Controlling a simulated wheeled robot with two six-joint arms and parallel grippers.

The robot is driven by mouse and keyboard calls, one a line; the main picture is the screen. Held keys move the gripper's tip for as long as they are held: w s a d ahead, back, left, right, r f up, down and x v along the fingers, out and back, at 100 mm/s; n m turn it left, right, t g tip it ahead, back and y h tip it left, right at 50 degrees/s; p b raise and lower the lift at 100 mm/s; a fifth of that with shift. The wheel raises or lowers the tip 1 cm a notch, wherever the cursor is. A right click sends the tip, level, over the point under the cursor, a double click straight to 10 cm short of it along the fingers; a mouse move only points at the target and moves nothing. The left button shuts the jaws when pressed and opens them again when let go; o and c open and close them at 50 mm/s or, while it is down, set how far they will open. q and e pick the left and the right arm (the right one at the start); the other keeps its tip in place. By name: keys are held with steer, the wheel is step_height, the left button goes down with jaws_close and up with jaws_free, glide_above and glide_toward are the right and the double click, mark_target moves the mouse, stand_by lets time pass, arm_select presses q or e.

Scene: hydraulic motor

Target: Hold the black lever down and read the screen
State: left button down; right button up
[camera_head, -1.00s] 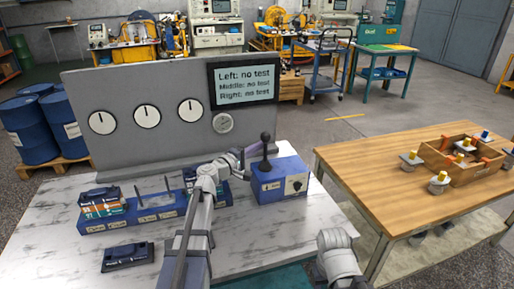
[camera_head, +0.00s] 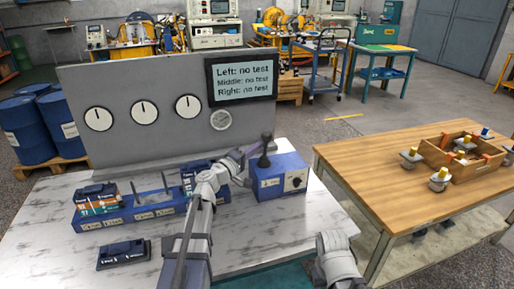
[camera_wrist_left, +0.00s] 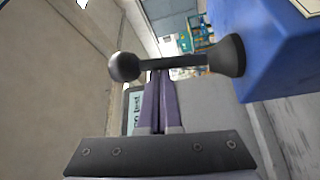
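The black lever (camera_head: 265,150) stands roughly upright on the blue box (camera_head: 280,180) with a dial. In the left wrist view the lever (camera_wrist_left: 190,62) lies across the picture, its ball knob at the left. My left gripper (camera_head: 242,154) is beside the lever, at its left in the head view. Its purple fingers (camera_wrist_left: 160,80) are together, tips at the lever's shaft; I cannot tell whether they touch it. The screen (camera_head: 243,78) reads "Left: no test, Middle: no test, Right: no test". My right gripper is out of view.
A grey panel (camera_head: 105,80) with several gauges stands behind the marble-topped table (camera_head: 275,228). A blue rack (camera_head: 125,217) and a dark block (camera_head: 123,254) are left of my left arm. A wooden table (camera_head: 385,165) with a crate (camera_head: 485,172) stands at the right.

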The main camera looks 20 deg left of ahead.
arm_select(q)
steer(key=shift+s+d+f+b, duration=0.3)
steer(key=shift+s+d, duration=0.3)
steer(key=shift+s, duration=0.25)
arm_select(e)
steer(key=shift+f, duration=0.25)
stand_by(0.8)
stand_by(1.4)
arm_select(q)
steer(key=shift+w+a+r, duration=0.1)
steer(key=shift+w+r, duration=0.05)
steer(key=s+a+f, duration=0.1)
steer(key=s+a, duration=0.5)
steer(key=a, duration=0.1)
steer(key=shift+s+b, duration=0.25)
steer(key=shift+b, duration=0.05)
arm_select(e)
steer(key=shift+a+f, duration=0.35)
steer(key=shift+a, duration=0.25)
